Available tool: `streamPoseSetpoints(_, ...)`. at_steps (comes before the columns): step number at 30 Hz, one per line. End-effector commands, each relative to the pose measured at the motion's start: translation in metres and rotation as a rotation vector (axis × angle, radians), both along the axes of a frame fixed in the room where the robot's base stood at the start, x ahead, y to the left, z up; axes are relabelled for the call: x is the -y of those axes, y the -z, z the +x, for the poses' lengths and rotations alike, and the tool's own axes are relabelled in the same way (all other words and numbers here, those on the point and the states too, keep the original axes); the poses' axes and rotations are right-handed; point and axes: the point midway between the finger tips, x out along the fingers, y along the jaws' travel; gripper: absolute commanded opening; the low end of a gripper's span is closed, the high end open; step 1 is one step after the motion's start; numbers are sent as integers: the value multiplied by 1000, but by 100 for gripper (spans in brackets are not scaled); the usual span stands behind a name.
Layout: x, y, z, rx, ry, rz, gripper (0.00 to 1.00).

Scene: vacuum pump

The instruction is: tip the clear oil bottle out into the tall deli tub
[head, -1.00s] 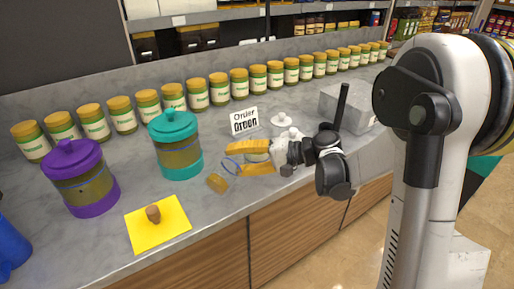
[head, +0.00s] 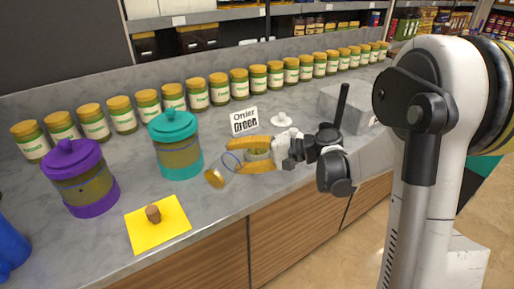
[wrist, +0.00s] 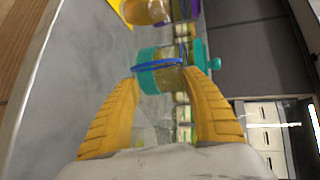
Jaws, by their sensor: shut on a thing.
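My gripper (head: 233,155) is shut on the clear oil bottle (head: 222,169), its yellow fingers on either side of the glass. The bottle lies tilted above the counter, with amber oil at its left, lower end and a blue ring near the fingertips. In the wrist view the bottle reaches away from my gripper (wrist: 163,78), with the blue ring (wrist: 158,65) in front of a teal canister. Something greenish shows between the fingers in the head view; I cannot tell what it is. I cannot make out the tall deli tub clearly; my gripper may hide it.
A teal-lidded canister (head: 179,152) stands left of the bottle, a purple-lidded one (head: 80,180) farther left. A cork (head: 153,213) sits on a yellow mat (head: 165,236). Several jars line the back.

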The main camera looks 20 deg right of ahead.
Motion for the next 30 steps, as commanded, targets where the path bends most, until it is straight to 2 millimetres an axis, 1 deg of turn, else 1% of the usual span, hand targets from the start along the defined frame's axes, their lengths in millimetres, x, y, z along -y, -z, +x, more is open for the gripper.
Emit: streamPoseSetpoints(30, 2, -10, 2, -74, 0, 81, 15)
